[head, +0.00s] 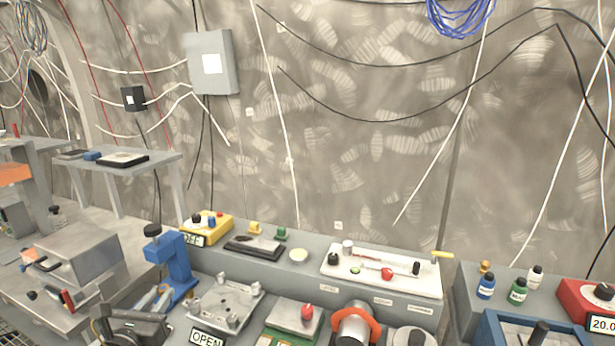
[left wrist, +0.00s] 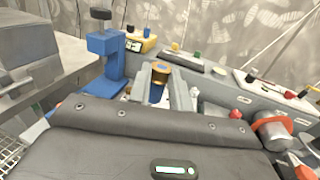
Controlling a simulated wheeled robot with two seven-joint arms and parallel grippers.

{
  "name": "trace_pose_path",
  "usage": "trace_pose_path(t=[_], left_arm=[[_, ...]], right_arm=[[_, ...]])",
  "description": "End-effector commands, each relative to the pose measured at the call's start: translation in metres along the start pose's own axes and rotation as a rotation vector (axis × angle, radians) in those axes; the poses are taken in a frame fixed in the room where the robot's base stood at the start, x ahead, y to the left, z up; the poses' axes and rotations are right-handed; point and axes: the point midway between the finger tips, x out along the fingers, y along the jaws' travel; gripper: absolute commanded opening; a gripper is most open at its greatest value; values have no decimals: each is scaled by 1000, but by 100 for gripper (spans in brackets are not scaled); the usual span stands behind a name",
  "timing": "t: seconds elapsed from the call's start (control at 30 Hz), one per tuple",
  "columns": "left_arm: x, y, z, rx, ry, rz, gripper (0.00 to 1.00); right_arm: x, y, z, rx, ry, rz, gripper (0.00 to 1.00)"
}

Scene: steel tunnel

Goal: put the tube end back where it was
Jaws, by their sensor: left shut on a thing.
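My left gripper (head: 156,298) is low at the left in the head view, beside the blue stand. In the left wrist view its two grey fingers (left wrist: 160,94) are shut on a small blue piece with a brass-coloured rim, which I take to be the tube end (left wrist: 159,70). The fingers hide its sides and lower part. In the head view the held piece is too small to make out clearly. I cannot tell which place it came from. My right gripper is not in view.
The blue stand (head: 172,262) with a black knob is close to my left gripper. A metal fixture plate (head: 232,297) lies to its right. An orange-ringed cylinder (head: 355,325) and a white panel (head: 380,264) stand farther right. A grey box (head: 75,250) is at the left.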

Motion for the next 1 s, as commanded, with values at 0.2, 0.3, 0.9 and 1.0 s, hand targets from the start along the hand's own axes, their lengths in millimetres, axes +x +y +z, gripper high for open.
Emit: trace_pose_path(t=[0.2, 0.3, 0.9, 1.0], left_arm=[[-51, -94, -16, -6, 4, -370, 0], [-72, -115, -27, -5, 5, -460, 0], [-95, -122, -47, -7, -4, -488, 0], [-95, -121, -48, -4, -1, -487, 0]], right_arm=[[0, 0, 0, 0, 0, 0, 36], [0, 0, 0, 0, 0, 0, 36], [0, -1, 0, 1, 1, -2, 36], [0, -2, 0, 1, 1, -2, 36]])
